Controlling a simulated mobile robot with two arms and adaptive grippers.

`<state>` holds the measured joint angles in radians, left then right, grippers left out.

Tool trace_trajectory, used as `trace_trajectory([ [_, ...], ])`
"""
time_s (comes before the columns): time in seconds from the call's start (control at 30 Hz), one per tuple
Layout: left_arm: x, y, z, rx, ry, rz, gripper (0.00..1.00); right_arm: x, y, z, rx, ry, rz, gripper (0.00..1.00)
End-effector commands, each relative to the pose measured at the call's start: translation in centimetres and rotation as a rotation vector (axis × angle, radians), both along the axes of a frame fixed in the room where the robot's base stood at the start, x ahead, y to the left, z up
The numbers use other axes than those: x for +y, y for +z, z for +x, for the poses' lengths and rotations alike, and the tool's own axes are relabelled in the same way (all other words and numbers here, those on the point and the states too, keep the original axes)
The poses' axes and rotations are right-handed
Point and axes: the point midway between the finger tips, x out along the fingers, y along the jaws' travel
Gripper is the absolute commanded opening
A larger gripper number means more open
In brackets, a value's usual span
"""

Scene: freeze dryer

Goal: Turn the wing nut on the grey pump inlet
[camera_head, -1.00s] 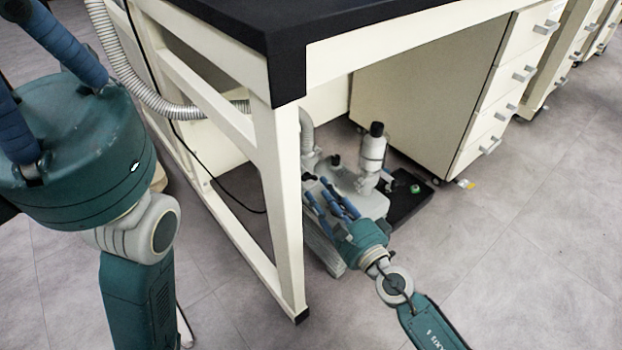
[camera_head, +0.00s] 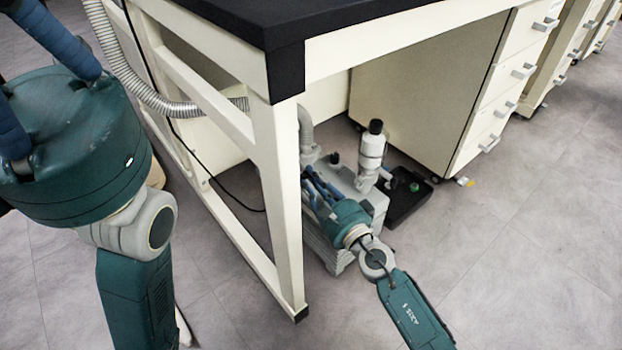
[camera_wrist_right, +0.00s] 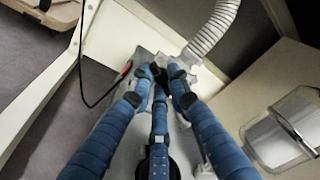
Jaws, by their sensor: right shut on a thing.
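The grey pump (camera_head: 372,205) stands on the floor under the bench. Its inlet, with a grey elbow hose (camera_head: 306,125), is at its back left. My right gripper (camera_head: 308,168) reaches over the pump to the inlet. In the right wrist view, its blue fingers (camera_wrist_right: 162,76) converge and are shut at the clamp below the ribbed hose (camera_wrist_right: 212,30). The wing nut is mostly hidden between the fingertips, and its angle cannot be made out. My left gripper (camera_head: 45,40) is at the upper left, away from the pump, with its fingertips outside the picture.
A cream bench leg (camera_head: 280,200) stands close to the left of my right gripper. A drawer cabinet (camera_head: 430,90) is behind the pump at the right. A black tray (camera_head: 405,212) lies beside the pump. A thin black cable (camera_head: 225,190) hangs at the left. The floor at the right is clear.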

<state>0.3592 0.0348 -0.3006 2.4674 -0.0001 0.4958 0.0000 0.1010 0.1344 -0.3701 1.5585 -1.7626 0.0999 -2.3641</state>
Motion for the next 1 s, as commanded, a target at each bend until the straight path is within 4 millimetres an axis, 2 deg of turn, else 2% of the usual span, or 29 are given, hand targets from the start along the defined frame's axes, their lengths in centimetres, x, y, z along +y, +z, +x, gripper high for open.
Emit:
trace_trajectory([
  [0.37,0.08,0.08,0.05,0.003,0.0,-0.003,0.0,-0.15,0.27,0.11,0.042,-0.004,0.091,0.0],
  [1.0,0.12,-0.23,0.53,0.018,-0.001,-0.005,0.0,-0.19,0.27,0.18,0.23,-0.005,0.479,0.0],
])
